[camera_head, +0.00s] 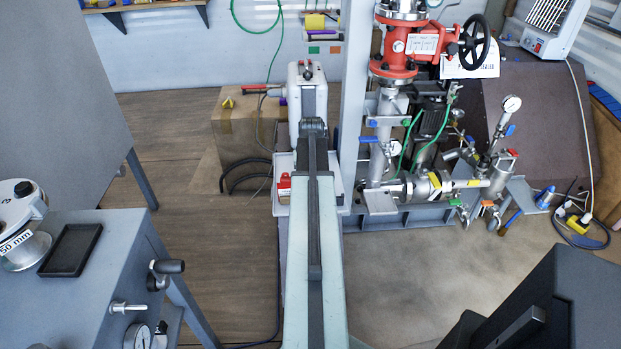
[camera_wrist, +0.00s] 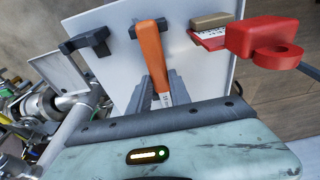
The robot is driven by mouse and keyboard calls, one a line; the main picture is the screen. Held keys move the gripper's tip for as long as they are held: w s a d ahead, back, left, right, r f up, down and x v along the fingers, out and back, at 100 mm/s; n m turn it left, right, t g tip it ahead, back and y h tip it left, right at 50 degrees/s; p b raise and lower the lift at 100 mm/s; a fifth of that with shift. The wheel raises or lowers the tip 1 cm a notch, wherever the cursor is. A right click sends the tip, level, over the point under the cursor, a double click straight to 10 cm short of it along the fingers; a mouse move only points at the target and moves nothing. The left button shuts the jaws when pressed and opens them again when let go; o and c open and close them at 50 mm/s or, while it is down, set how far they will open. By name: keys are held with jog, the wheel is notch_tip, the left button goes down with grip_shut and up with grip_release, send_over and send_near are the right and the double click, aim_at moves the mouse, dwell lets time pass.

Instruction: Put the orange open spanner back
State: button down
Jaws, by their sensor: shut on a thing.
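The orange open spanner (camera_wrist: 150,48) shows in the wrist view with its orange end pointing up and away from my gripper. Its bare metal part with small lettering lies between the fingers. My gripper (camera_wrist: 161,90) is shut on this metal part. The spanner lies in front of a white panel or tray (camera_wrist: 118,85); I cannot tell whether it touches it. In the head view the white tray (camera_head: 282,208) shows partly behind my arm, and the gripper and spanner are hidden there.
Near the spanner are a black holder (camera_wrist: 86,42), a tan block (camera_wrist: 212,20) and a red fitting (camera_wrist: 262,42). Pipework with a red valve (camera_head: 396,60) and black handwheel (camera_head: 474,41) stands right of my arm. A grey bench (camera_head: 100,275) stands left. Open floor lies between.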

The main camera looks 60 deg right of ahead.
jog(key=shift+f, duration=0.25)
jog(key=c, duration=0.6)
grip_release()
jog(key=shift+c, duration=0.2)
jog(key=shift+r, duration=0.1)
jog(key=shift+s+a+r+p, duration=0.1)
jog(key=shift+a+r+p, duration=0.05)
jog(key=shift+r+p, duration=0.8)
jog(key=shift+s+a+r+p, duration=0.1)
jog(key=shift+a+r+p, duration=0.1)
jog(key=shift+r+p, duration=0.8)
jog(key=shift+s+a+r+p, duration=0.1)
jog(key=shift+a+r+p, duration=0.05)
jog(key=shift+r+p, duration=0.8)
notch_tip(320, 180, up, 8)
jog(key=a+p, duration=0.1)
jog(key=p, duration=0.6)
jog(key=shift+s+f+p, duration=0.15)
jog(key=shift+s+p, duration=0.15)
jog(key=shift+s, duration=0.15)
